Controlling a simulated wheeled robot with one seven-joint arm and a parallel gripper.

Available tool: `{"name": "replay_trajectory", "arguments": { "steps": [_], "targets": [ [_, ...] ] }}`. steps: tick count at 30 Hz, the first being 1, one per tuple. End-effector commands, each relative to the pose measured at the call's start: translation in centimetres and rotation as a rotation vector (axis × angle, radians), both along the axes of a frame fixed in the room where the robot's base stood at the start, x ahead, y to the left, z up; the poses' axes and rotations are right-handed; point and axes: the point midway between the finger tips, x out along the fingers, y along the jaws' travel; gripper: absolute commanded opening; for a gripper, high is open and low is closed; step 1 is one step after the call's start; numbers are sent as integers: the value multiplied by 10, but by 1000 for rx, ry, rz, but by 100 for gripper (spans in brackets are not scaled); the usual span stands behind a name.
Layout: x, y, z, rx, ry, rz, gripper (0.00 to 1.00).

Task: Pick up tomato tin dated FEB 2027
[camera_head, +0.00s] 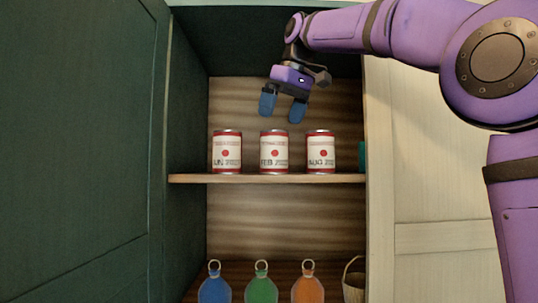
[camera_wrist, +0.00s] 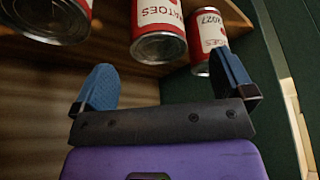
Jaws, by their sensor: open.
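Three red-and-white tomato tins stand upright in a row on the shelf: one marked apparently JUN (camera_head: 227,152) at left, the FEB tin (camera_head: 274,153) in the middle and the AUG tin (camera_head: 320,152) at right. The small print under FEB is too fine to read. My gripper (camera_head: 282,117) is open and empty, above the tins and roughly over the FEB tin, apart from it. In the wrist view my gripper (camera_wrist: 165,75) has its fingers spread, with a middle tin (camera_wrist: 158,30) beyond them. A right-hand tin (camera_wrist: 208,40) there shows 2027; a left-hand tin (camera_wrist: 50,18) is cut off.
The shelf board (camera_head: 270,179) runs under the tins. A green door (camera_head: 80,150) stands at left; a pale panel (camera_head: 430,190) is at right. A teal object (camera_head: 362,156) is partly hidden beside the AUG tin. Below are blue, green and orange ringed items and a basket (camera_head: 354,282).

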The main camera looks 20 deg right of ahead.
Motion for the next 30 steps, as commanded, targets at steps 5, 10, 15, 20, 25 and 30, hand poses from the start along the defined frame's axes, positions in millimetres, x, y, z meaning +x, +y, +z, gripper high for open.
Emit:
{"name": "replay_trajectory", "arguments": {
  "steps": [5,10,15,20,25,30],
  "targets": [
    [3,1,-3,0,1,4,100],
    [8,4,-18,0,2,4,100],
    [14,7,-34,0,2,4,100],
    [22,10,-56,1,1,3,100],
    [27,13,-67,0,0,3,100],
    [27,13,-69,0,0,3,100]
  ]
}}
